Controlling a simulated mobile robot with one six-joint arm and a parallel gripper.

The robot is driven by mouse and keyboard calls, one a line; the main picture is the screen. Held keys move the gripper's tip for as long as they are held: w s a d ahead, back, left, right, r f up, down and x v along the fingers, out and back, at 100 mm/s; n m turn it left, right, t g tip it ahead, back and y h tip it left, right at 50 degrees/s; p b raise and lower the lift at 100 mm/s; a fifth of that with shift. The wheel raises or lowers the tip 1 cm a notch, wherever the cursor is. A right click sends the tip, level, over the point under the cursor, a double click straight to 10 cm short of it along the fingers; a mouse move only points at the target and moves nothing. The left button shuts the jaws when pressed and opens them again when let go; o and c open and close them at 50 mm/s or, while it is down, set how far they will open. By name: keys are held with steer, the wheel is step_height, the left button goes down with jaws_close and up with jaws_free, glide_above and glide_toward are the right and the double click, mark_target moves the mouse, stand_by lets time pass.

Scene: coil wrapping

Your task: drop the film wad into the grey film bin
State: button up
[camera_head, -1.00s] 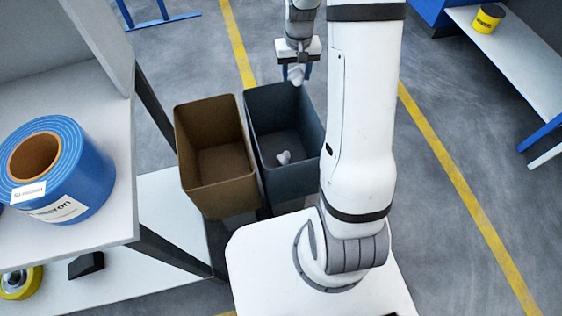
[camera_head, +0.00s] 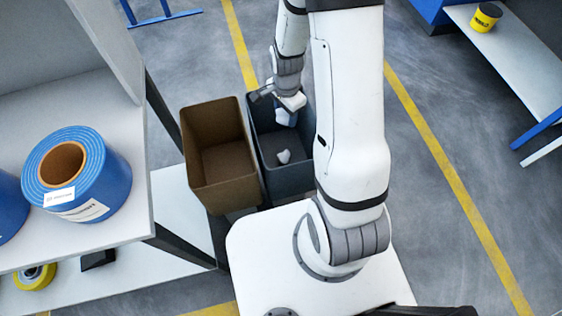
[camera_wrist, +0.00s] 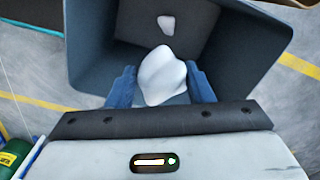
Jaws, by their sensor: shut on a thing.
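The white film wad (camera_wrist: 162,76) is between the two blue fingers of my gripper (camera_wrist: 160,86) in the wrist view. In the head view my gripper (camera_head: 285,116) is over the grey film bin (camera_head: 262,165), with the wad partly hidden by the wrist. The wrist view looks into the open bin (camera_wrist: 88,50), with the held wad above its floor. Another small white wad (camera_head: 284,156) lies on the bin floor; it also shows in the wrist view (camera_wrist: 166,22).
A brown bin (camera_head: 220,188) stands directly left of the grey bin, open and empty. At left, a shelf (camera_head: 110,235) carries blue film rolls (camera_head: 75,172). A bench (camera_head: 500,60) with a yellow can (camera_head: 486,17) stands at upper right. Floor on the right is clear.

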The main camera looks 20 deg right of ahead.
steer(key=shift+f+b, duration=1.35)
steer(key=shift+f, duration=0.9)
steer(key=o, duration=1)
steer(key=shift+r+p, duration=0.75)
steer(key=shift+r, duration=3.2)
